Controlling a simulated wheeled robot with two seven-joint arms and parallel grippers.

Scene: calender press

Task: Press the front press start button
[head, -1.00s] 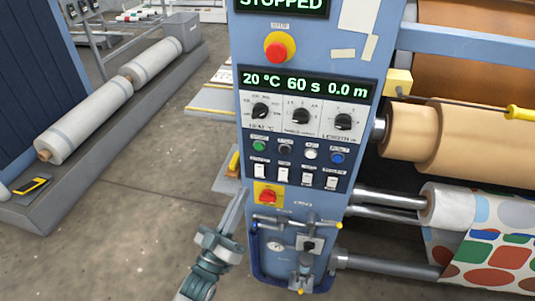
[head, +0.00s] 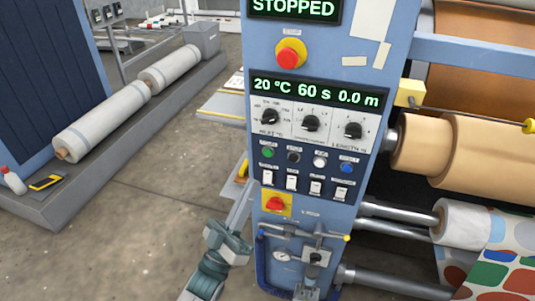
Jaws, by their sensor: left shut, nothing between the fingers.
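The blue press control panel (head: 225,22) stands upright in the middle of the head view. A row of round buttons sits below its dials: a green button (head: 267,152), a black button (head: 293,157), a white button (head: 319,162) and a blue button (head: 346,168). Their small labels are too small to read surely. My left gripper (head: 245,190) is shut and empty, at the panel's lower left edge, below and left of the green button. It seems apart from the buttons. My right gripper is not in view.
The upper display (head: 294,8) reads STOPPED; the lower display (head: 315,95) reads 20 °C, 60 s, 0.0 m. A red emergency button (head: 290,53) and a red rotary switch (head: 275,204) are on the panel. Rolls (head: 480,150) stand right.

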